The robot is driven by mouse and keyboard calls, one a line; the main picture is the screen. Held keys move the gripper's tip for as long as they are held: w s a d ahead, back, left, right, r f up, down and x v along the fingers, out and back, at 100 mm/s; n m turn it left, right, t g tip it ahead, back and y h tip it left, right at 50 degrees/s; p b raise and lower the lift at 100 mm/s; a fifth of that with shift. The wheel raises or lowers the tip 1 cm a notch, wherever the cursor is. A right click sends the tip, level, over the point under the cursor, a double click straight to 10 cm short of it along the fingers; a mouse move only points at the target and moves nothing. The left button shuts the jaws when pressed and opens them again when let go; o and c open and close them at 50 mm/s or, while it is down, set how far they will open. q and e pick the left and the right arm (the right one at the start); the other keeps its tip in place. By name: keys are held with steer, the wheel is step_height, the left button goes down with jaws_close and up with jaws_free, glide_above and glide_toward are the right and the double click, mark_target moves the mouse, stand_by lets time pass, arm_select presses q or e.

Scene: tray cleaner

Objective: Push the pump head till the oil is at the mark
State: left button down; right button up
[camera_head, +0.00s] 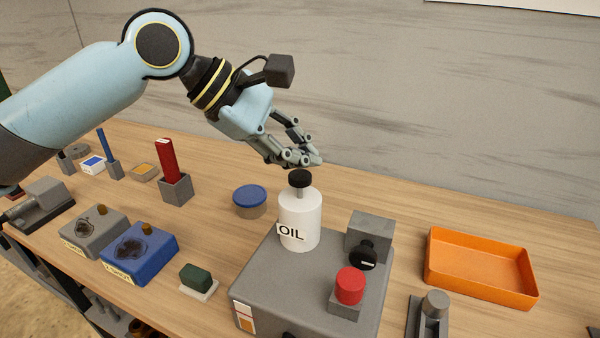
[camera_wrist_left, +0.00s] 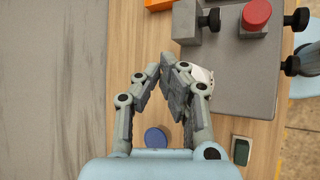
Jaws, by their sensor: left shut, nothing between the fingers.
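A white oil bottle (camera_head: 300,222) labelled OIL stands upright on a grey box-shaped unit (camera_head: 262,262). Its black pump head (camera_head: 300,178) is on top, with a short grey stem under it. My left gripper (camera_head: 312,161) is shut and empty, with its fingertips just above the pump head in the head view. I cannot tell whether they touch it. In the left wrist view the left gripper (camera_wrist_left: 168,60) shows from behind, and its fingers hide most of the white bottle (camera_wrist_left: 204,74). The oil level and the mark cannot be made out. My right gripper is not in view.
On the grey unit are a red button (camera_head: 350,285) and a grey block (camera_head: 368,235) with a black knob. An orange tray (camera_head: 482,292) lies to the right. A blue-lidded tub (camera_head: 250,197), a red item in a holder (camera_head: 175,185) and a blue box (camera_head: 138,256) stand left.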

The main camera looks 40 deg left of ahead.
arm_select(q)
steer(key=shift+f+p, duration=0.35)
stand_by(0.3)
steer(key=shift+f+b, duration=0.3)
steer(key=shift+f, duration=0.8)
stand_by(0.6)
steer(key=shift+r, duration=0.1)
steer(key=shift+r+p, duration=0.3)
steer(key=shift+p, duration=0.2)
step_height(320, 180, up, 2)
steer(key=p, duration=0.3)
steer(key=shift+r, duration=0.1)
